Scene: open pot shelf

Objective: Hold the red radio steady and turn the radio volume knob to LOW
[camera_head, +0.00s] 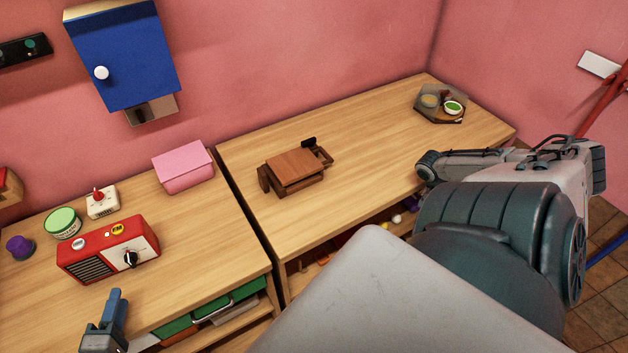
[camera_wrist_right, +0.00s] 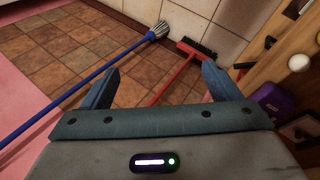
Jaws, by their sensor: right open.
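The red radio (camera_head: 98,247) stands upright on the left wooden table in the head view. Its front has a dark grille on the left and a white panel with a black volume knob (camera_head: 131,259) on the right. The markings around the knob are too small to read. My left gripper (camera_head: 117,295) is in front of the radio at the bottom left, apart from it, and I cannot tell its jaw opening. My right gripper (camera_wrist_right: 161,67) shows in the right wrist view, open and empty above the tiled floor, away from the radio.
Near the radio are a green-topped tin (camera_head: 62,222), a white device with a red knob (camera_head: 102,203), a purple object (camera_head: 20,246) and a pink box (camera_head: 183,167). A blue cabinet (camera_head: 122,55) hangs above. A broom (camera_wrist_right: 158,30) and red brush (camera_wrist_right: 180,70) are near the right gripper.

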